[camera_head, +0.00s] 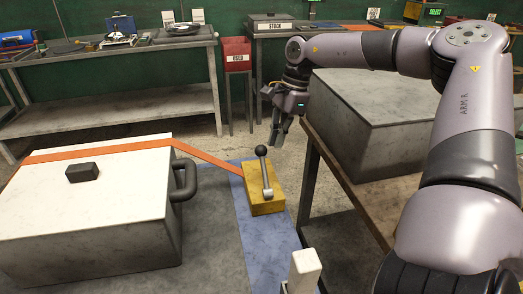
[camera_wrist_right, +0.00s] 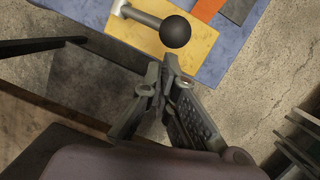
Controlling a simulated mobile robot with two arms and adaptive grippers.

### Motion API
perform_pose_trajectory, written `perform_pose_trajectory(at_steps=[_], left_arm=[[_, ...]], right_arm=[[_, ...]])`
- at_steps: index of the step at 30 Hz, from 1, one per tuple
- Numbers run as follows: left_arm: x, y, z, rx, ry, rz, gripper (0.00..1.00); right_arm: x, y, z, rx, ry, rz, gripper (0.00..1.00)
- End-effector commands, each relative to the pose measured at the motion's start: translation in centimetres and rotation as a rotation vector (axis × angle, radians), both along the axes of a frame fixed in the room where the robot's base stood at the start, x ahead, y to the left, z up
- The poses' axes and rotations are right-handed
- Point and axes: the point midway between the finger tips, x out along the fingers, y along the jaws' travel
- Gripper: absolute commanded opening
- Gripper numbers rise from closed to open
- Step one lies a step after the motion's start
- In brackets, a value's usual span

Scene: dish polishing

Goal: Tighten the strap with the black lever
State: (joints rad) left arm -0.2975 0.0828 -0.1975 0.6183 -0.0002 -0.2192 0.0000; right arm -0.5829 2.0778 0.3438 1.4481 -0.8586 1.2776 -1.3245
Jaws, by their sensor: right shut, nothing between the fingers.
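The lever (camera_head: 265,175) is a metal arm with a black ball knob (camera_head: 261,151), standing up from a yellow block (camera_head: 268,207). The orange strap (camera_head: 110,148) runs across the white-topped grey box and down to the yellow block. My right gripper (camera_head: 276,142) is shut and empty, hanging above and beyond the lever, apart from it. In the right wrist view, the shut fingers (camera_wrist_right: 161,82) point toward the black knob (camera_wrist_right: 175,31), with the yellow block (camera_wrist_right: 202,44) behind it. My left gripper is not in view.
The yellow block sits on a blue mat (camera_head: 262,245). A dark block (camera_head: 82,172) lies on the box, which has a side handle (camera_head: 184,180). A white-topped post (camera_head: 304,268) stands in front. A wooden-edged table (camera_head: 312,150) with a large grey box (camera_head: 375,115) is at right.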

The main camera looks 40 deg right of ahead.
Motion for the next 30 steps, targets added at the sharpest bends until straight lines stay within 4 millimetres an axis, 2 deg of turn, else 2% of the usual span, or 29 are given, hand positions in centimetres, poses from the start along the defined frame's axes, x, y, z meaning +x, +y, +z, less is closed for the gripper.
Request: perform_pose_trajectory(at_steps=[6,12,30], left_arm=[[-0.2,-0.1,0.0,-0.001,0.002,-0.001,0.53],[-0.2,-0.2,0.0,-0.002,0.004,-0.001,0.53],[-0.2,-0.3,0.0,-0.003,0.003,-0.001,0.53]], right_arm=[[-0.2,-0.9,3.4,-0.001,-0.004,-0.002,0.0],[-0.3,-1.4,5.1,-0.001,-0.001,-0.001,0.0],[-0.4,-1.4,5.3,0.0,-0.001,-0.001,0.0]])
